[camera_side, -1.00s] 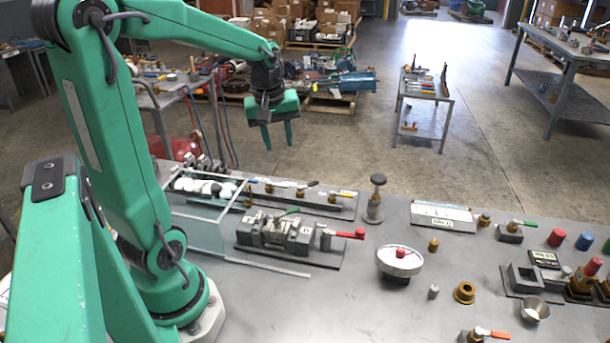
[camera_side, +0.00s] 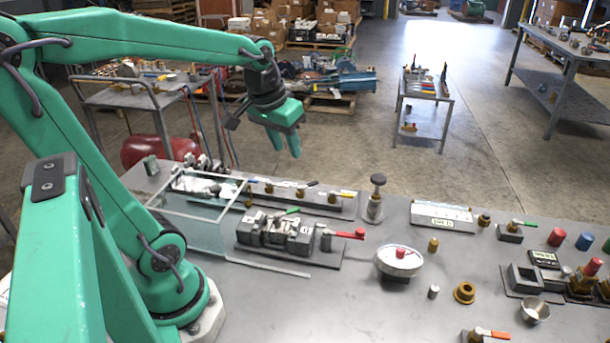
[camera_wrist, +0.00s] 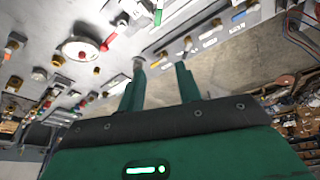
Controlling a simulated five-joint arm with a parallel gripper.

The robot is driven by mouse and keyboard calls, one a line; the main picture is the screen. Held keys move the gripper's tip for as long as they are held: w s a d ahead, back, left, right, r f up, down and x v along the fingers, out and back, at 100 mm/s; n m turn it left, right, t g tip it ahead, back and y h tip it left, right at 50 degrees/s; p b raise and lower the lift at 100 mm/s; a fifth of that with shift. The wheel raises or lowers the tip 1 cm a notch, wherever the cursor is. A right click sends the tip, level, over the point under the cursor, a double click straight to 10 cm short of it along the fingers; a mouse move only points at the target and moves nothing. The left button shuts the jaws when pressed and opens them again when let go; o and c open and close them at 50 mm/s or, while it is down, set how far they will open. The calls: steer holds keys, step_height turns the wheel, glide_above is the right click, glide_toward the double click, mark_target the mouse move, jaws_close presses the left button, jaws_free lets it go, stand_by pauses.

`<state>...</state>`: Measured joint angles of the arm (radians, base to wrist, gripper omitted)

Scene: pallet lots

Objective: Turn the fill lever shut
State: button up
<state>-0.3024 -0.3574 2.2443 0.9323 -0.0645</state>
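Several valve levers stand on the grey bench, and I cannot tell which one is the fill lever. A red-handled lever (camera_side: 349,234) sits at the right end of a grey valve block (camera_side: 275,232); a red handle (camera_wrist: 108,42) also shows in the wrist view. A green-handled lever (camera_side: 522,223) is at the right, and an orange-handled lever (camera_side: 494,334) is at the front. My gripper (camera_side: 286,152) is open and empty, in the air above the rail, touching nothing. Its two fingers (camera_wrist: 160,72) are apart.
A clear-walled box (camera_side: 208,235) stands left of the valve block. A round white gauge (camera_side: 400,262) with a red top, a brass ring (camera_side: 464,292) and a dark-topped post (camera_side: 376,199) stand on the bench. Bare bench lies in front of the block.

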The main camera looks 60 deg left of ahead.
steer(key=shift+s+d+r+m, duration=0.15)
steer(key=shift+s+d+m, duration=0.1)
steer(key=shift+d+m, duration=0.4)
steer(key=shift+a, duration=0.1)
steer(key=s+d+m+t+h, duration=0.1)
steer(key=s+d+m+t, duration=0.1)
steer(key=s+d, duration=0.4)
steer(key=shift+d+f+m, duration=0.2)
steer(key=shift+d+m, duration=0.25)
steer(key=shift+d, duration=0.55)
stand_by(0.9)
